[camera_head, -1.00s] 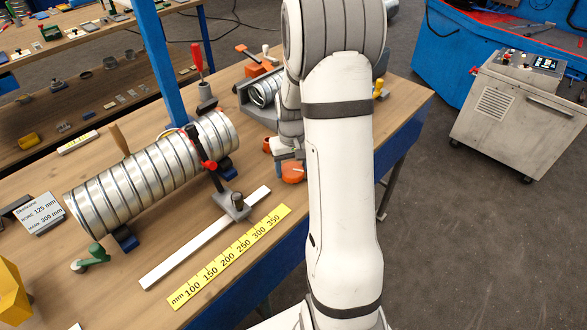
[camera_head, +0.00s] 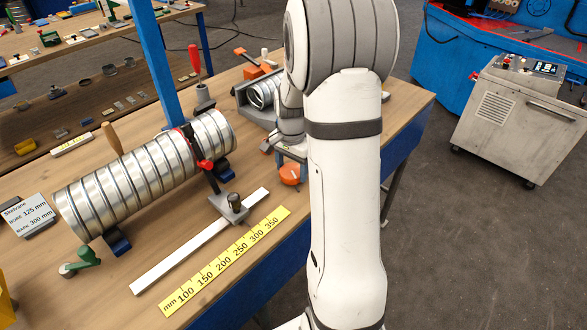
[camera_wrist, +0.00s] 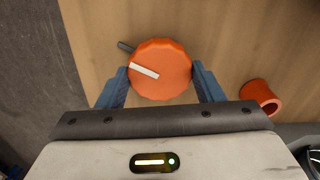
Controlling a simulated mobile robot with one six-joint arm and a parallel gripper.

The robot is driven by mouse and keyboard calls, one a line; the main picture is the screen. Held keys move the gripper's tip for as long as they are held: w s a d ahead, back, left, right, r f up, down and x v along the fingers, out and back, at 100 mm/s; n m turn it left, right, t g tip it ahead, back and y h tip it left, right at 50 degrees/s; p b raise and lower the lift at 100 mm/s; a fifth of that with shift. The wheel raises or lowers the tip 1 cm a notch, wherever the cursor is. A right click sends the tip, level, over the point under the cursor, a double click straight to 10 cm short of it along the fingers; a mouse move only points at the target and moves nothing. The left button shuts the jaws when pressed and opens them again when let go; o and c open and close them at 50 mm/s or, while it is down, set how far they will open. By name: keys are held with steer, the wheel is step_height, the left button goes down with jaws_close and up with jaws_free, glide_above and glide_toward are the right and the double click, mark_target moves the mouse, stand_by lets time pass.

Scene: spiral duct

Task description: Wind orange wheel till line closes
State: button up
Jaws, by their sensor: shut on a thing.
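The orange wheel (camera_wrist: 172,80) has a scalloped rim and a white bar on its face, tilted down to the right in the wrist view. My gripper (camera_wrist: 162,84) is shut on it, with one blue finger against each side. In the head view the wheel (camera_head: 290,175) shows at the bench edge beside my arm, which partly hides my gripper. The ribbed silver spiral duct (camera_head: 130,185) lies on blue supports. A red and black piece (camera_head: 204,166) sits against it, joined to a slider block (camera_head: 233,208) on a white rail.
A yellow millimetre scale (camera_head: 225,262) lies in front of the rail. A green-handled crank (camera_head: 82,258) and a sign (camera_head: 30,214) are near the duct's left end. An orange cup-like piece (camera_wrist: 260,96) is right of the wheel. A grey cart (camera_head: 525,120) stands beyond the floor.

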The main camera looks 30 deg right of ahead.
mark_target(291, 170)
steer(key=m, duration=0.2)
steer(key=m+b, duration=0.1)
steer(key=m, duration=0.3)
steer(key=shift+w+r, duration=0.2)
steer(key=shift+w, duration=0.05)
steer(key=shift+m, duration=0.3)
steer(key=o, duration=0.7)
steer(key=shift+o, duration=1.3)
steer(key=shift+s+f, duration=0.1)
steer(key=shift+f, duration=0.05)
step_height(291, 170, up, 8)
steer(key=shift+f+b, duration=0.1)
steer(key=shift+b, duration=0.25)
